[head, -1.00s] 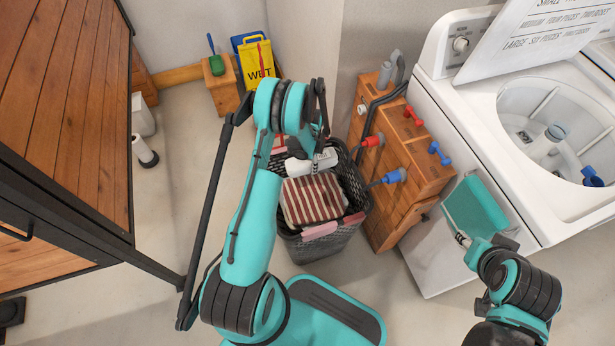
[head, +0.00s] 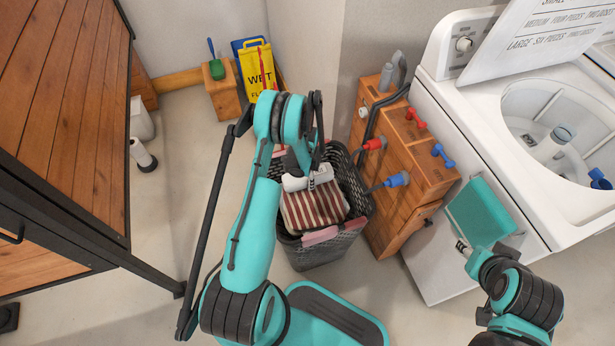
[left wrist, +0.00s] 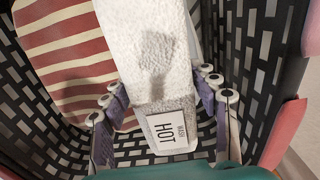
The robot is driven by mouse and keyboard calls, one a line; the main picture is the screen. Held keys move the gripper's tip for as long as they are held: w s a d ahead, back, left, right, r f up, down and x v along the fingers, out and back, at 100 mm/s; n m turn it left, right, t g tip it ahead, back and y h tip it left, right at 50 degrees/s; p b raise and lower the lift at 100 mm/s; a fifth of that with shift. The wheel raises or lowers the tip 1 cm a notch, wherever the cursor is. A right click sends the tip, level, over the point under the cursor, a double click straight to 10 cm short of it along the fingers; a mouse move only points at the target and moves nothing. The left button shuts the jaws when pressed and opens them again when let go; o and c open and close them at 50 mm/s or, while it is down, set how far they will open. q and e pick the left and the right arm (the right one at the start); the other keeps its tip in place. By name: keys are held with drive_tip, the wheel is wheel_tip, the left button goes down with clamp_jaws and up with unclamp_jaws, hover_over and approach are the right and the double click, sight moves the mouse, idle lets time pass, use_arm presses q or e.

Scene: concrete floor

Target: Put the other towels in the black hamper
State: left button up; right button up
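The black hamper (head: 353,190) is a dark woven basket on the floor, with pink on its front rim. A red-and-white striped towel (head: 318,207) lies in it. A white towel (left wrist: 150,40) lies over the stripes in the left wrist view, with a small white "HOT" label (left wrist: 168,132) at its near end. My left gripper (left wrist: 160,97) reaches down inside the hamper. Its fingers are spread either side of the white towel, apart from it, and its shadow falls on the cloth.
A wooden cabinet (head: 400,160) with red and blue taps stands right of the hamper. The open white washer (head: 455,120) is beyond it. A wooden table (head: 60,110) is at the left. A yellow wet-floor sign (head: 258,72) stands at the back. Floor between table and hamper is clear.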

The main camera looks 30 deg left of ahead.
use_arm(q)
drive_tip(key=shift+r, duration=0.1)
wheel_tip(320, 180, up, 12)
drive_tip(key=p, duration=0.4)
drive_tip(key=shift+r, duration=0.1)
drive_tip(key=s+d+r+n+t, duration=0.2)
drive_tip(key=d+r, duration=0.2)
drive_tip(key=r, duration=0.7)
drive_tip(key=s+d+r+n+t, duration=0.15)
drive_tip(key=d+r, duration=0.25)
drive_tip(key=r, duration=0.7)
drive_tip(key=s+d+r+n+t, duration=0.2)
drive_tip(key=s+d+r, duration=0.2)
drive_tip(key=s, duration=0.4)
drive_tip(key=s+d+r+n+t, duration=0.1)
drive_tip(key=s+d+r, duration=0.3)
drive_tip(key=s, duration=0.4)
drive_tip(key=shift+r+n+t, duration=0.35)
drive_tip(key=shift+r+n, duration=0.4)
drive_tip(key=shift+d, duration=0.1)
